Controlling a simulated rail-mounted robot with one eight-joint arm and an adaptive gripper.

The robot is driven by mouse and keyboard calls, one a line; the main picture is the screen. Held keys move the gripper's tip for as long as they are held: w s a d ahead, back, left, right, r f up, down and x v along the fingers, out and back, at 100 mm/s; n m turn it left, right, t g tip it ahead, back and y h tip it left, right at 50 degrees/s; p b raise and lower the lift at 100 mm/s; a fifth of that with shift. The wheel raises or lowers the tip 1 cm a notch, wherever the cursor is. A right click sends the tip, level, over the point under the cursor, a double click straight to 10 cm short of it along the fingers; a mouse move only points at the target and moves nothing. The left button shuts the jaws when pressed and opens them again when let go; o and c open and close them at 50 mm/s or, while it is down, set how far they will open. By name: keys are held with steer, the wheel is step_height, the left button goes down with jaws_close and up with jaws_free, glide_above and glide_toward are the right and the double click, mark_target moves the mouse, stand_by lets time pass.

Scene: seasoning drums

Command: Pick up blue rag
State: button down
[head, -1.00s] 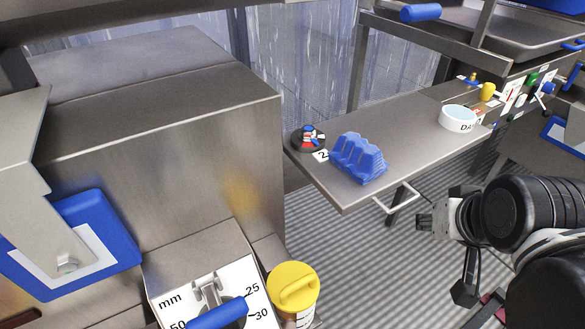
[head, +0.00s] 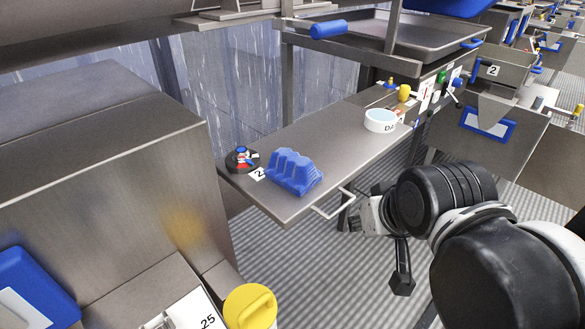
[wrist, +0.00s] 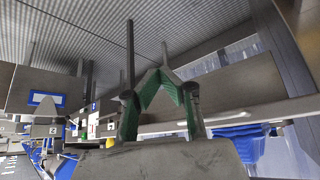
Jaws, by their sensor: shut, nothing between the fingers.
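The blue rag (head: 294,172) is a folded, ridged blue piece on the near left part of a steel shelf (head: 325,137). It lies close to the shelf's front edge, above a pale bar handle. In the wrist view, a blue ridged shape at the lower right (wrist: 238,138) looks like the rag, partly hidden. My gripper (head: 362,216) is in front of the shelf, to the right of the rag and apart from it. In the wrist view its green fingers (wrist: 160,78) meet at their tips with nothing between them.
A small dark round item (head: 241,160) with red and blue parts sits left of the rag. A white bowl (head: 380,121) stands farther right on the shelf. A bar handle (head: 334,206) juts from the shelf front. A steel cabinet (head: 110,180) fills the left; a yellow-lidded container (head: 250,307) stands below.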

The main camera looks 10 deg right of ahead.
steer(key=c, duration=2.4)
jaws_free()
steer(key=shift+c, duration=0.2)
steer(key=o, duration=2.1)
steer(key=shift+a, duration=0.1)
